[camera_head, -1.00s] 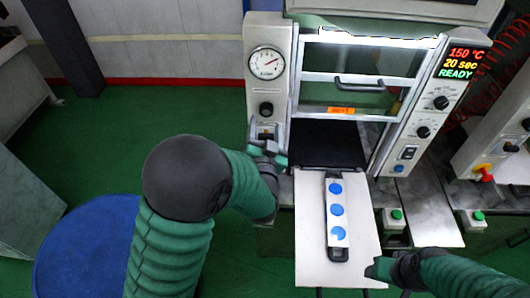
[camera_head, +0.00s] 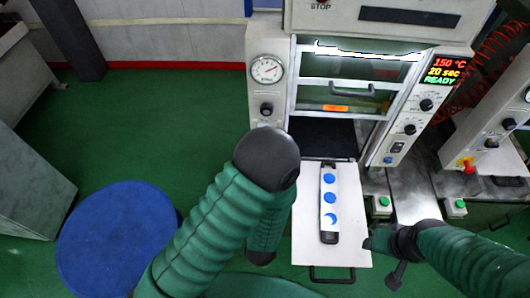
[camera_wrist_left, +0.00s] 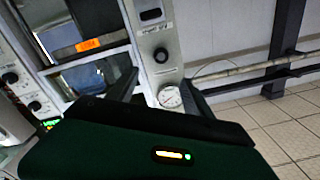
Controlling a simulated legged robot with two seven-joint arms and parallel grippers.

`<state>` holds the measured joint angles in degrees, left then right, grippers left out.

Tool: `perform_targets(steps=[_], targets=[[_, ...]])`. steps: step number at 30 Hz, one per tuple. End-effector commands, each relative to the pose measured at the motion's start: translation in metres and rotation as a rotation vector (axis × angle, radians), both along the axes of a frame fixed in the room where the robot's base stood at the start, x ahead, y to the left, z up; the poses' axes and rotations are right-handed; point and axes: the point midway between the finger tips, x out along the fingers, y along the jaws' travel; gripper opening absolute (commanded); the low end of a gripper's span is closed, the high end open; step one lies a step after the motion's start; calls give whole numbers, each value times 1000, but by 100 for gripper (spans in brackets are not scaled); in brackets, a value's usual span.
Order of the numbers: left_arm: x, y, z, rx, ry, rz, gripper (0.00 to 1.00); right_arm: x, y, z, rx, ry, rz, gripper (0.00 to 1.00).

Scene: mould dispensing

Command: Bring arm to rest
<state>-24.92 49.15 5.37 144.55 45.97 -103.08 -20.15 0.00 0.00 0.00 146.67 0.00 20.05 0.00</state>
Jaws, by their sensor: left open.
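My left arm (camera_head: 220,220) rises from the bottom of the head view, bends at a dark elbow joint and hangs down again. Its gripper is hidden there. In the left wrist view my left gripper (camera_wrist_left: 164,92) has its two dark fingers apart with nothing between them, facing the press front. My right gripper (camera_head: 382,256) is beside the right edge of the white plate, low in the head view; whether its fingers are open is unclear. The mould (camera_head: 329,209), a white bar with dark ends and three blue spots, the nearest crescent-shaped, lies on the white plate (camera_head: 300,225).
The press (camera_head: 268,135) stands behind the plate, with its gauge (camera_head: 267,69) left and a display reading 150 °C, 20 sec, READY (camera_head: 443,72) right. Its glazed door (camera_head: 345,93) has a dark handle. A blue round top (camera_head: 110,240) is at left; green floor is clear between.

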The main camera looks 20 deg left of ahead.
Motion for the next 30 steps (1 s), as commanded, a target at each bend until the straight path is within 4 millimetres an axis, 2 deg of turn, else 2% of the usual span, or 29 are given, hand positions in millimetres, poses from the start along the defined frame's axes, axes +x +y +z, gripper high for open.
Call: perform_targets(steps=[11, 14, 17, 20, 23, 26, 30], targets=[[0, 0, -1, -1, 0, 0, 59, 0, 0, -1, 0, 0, 0, 56], [3, 1, -8, -25, 18, 0, 59, 0, 0, -6, 0, 0, 0, 56], [14, 5, -37, -131, 108, -3, 59, 0, 0, -23, 0, 0, 0, 56], [24, 3, -80, -303, 279, -24, 59, 0, 0, -49, 0, 0, 0, 56], [18, -2, -119, -454, 489, -56, 59, 0, 0, -74, 0, 1, 0, 56], [-6, -3, -148, -548, 706, -68, 59, 0, 0, -97, 0, 1, 0, 56], [-63, 15, -171, -595, 994, -28, 59, 0, 0, -125, 0, 1, 0, 56]])
